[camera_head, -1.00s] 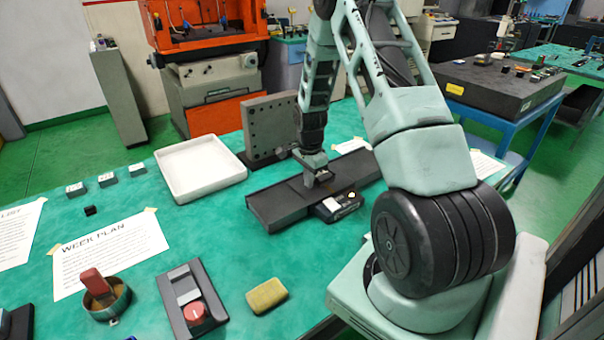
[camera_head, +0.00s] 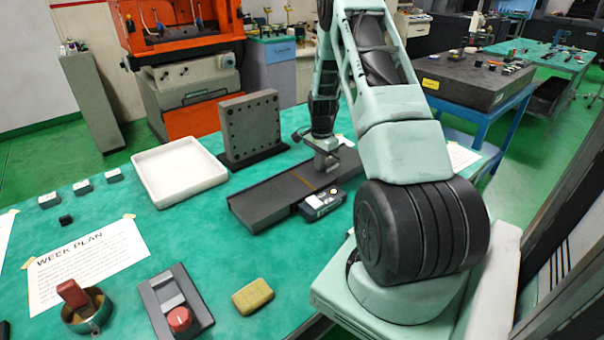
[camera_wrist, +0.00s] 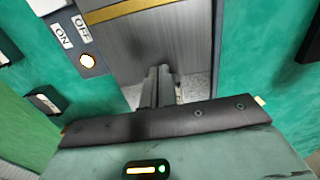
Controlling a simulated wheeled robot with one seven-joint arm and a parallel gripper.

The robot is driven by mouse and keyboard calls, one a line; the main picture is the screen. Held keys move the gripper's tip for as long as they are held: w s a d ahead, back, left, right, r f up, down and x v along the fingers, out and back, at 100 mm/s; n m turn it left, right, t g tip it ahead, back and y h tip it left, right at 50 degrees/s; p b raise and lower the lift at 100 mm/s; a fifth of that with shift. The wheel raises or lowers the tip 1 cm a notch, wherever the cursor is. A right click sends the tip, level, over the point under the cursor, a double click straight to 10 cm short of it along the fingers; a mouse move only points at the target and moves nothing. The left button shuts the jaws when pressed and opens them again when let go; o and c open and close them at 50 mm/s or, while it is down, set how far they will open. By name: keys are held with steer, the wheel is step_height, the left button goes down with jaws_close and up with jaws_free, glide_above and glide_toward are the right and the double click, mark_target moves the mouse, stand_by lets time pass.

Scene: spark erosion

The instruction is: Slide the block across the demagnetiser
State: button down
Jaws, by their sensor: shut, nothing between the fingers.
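The demagnetiser (camera_head: 265,202) is a long dark plate on the green bench, with a yellowish band across it and a small switch box (camera_head: 322,203) on its near side. In the wrist view the box (camera_wrist: 84,48) carries ON and OFF labels and a glowing round light. My gripper (camera_head: 325,166) is over the plate, right of the band. In the wrist view its fingers (camera_wrist: 158,85) are shut, with nothing between them. A pale speckled grey surface (camera_wrist: 194,88), which may be the block, shows on both sides of the fingers. I cannot tell whether they touch it.
A white tray (camera_head: 190,197) and an upright drilled plate (camera_head: 233,152) stand behind the demagnetiser. A yellow sponge-like block (camera_head: 252,296), a red-knobbed device (camera_head: 179,319) and a paper sheet (camera_head: 85,262) lie nearer. Bare mat lies left of the demagnetiser.

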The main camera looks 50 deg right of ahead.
steer(key=d, duration=0.2)
steer(key=s+d, duration=0.1)
steer(key=d, duration=0.2)
steer(key=s+d, duration=0.1)
steer(key=d, duration=0.2)
steer(key=shift+b, duration=0.4)
steer(key=shift+w+a, duration=0.1)
